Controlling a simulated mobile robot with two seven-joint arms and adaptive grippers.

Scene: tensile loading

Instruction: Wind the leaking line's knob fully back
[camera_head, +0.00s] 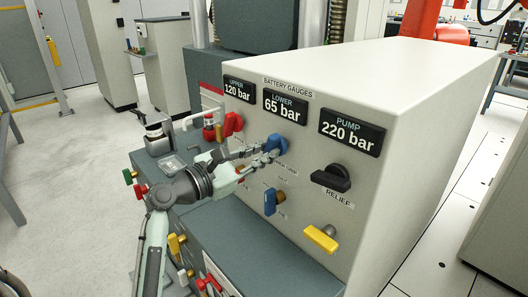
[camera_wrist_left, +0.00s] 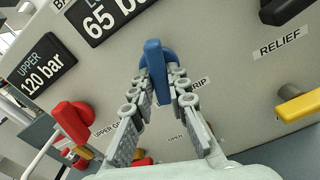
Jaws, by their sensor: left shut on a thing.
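The panel carries three gauges: UPPER (camera_head: 238,89) reads 120 bar, LOWER (camera_head: 285,104) reads 65 bar and PUMP (camera_head: 351,132) reads 220 bar. A blue knob (camera_head: 276,143) sits below the LOWER gauge, and it also shows in the left wrist view (camera_wrist_left: 155,65). My left gripper (camera_head: 261,153) is shut on this knob, with one finger on each side of its handle in the left wrist view (camera_wrist_left: 160,82). The handle points down between the fingers there. The label beside it is partly hidden. My right gripper is in neither view.
A red knob (camera_head: 233,123) is to the left. A blue lever (camera_head: 270,201) is below, with a yellow lever (camera_head: 320,238) and the black RELIEF knob (camera_head: 331,178) to the right. Smaller red and green handles are near my left arm. The panel's far right is bare.

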